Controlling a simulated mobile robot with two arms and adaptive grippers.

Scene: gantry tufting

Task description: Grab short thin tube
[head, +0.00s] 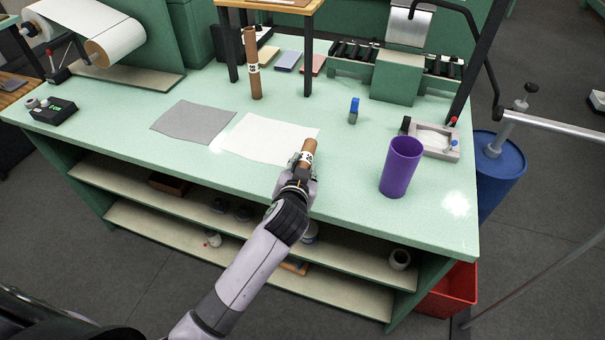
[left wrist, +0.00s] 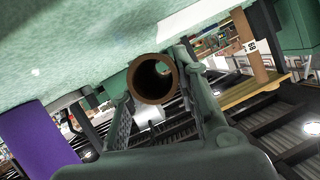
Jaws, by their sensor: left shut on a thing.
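My left gripper (head: 299,172) is shut on this tube, near the table's front edge. In the left wrist view the tube's open round end (left wrist: 152,79) faces the camera between the fingers (left wrist: 160,110). A taller brown tube (head: 252,65) with a white label stands at the back of the table, and it also shows in the left wrist view (left wrist: 255,58). My right gripper is not in view.
A purple cup (head: 401,167) stands to the right of my gripper. White (head: 265,138) and grey (head: 194,122) sheets lie to the left. A small blue bottle (head: 353,111) and a grey tray (head: 434,140) stand farther back. A wooden-topped stand (head: 308,60) is behind.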

